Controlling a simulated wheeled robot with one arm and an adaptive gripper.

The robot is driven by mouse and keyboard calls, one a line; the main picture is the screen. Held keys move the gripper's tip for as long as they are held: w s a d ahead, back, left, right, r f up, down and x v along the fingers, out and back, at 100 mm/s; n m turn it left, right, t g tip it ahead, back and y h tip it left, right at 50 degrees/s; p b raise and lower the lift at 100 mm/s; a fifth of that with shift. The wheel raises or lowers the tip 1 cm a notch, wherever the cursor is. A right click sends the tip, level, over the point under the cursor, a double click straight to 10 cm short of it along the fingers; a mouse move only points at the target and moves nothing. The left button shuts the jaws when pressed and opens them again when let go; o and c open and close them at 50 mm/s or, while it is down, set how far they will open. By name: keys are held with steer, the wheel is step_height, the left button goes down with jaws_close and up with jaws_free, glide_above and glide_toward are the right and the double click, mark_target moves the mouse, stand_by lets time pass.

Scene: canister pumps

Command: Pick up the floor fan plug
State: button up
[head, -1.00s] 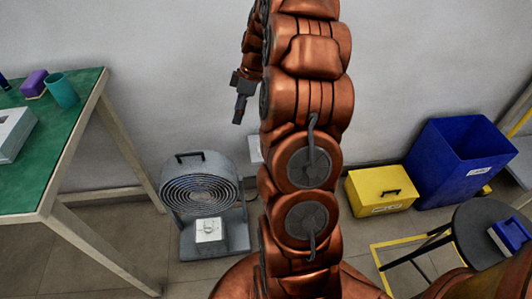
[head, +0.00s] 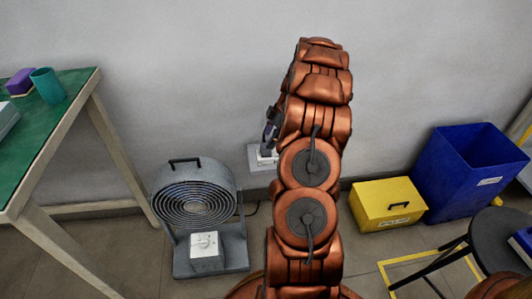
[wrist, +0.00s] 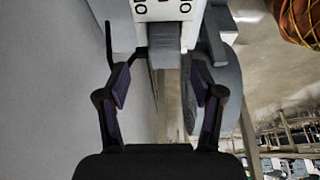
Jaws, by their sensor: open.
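The floor fan (head: 196,205) is grey and stands on the floor left of my arm, a white panel with a knob on its base. A pale socket plate (head: 254,160) is low on the wall behind my arm. In the wrist view, a white panel with dark round holes (wrist: 143,10) is at the top. A dark grey block, apparently the fan plug (wrist: 165,42), sits against it. My gripper (wrist: 160,82) is open, its fingers either side of and below the block, apparently not touching it. In the head view, my gripper (head: 270,130) is mostly hidden by my arm.
A green-topped table (head: 75,88) with a teal cup (head: 47,85) and purple block (head: 20,82) stands left. A yellow box (head: 388,204), blue bin (head: 462,172) and black stool (head: 500,235) stand right. Floor between fan and yellow box is partly hidden by my arm.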

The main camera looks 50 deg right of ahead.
mark_target(266, 151)
steer(key=x, duration=0.1)
steer(key=b+x, duration=0.1)
steer(key=x, duration=0.2)
steer(key=shift+s+a+f, duration=0.1)
steer(key=shift+s+f, duration=0.2)
steer(key=c, duration=1.2)
steer(key=shift+r, duration=0.15)
steer(key=shift+c, duration=0.2)
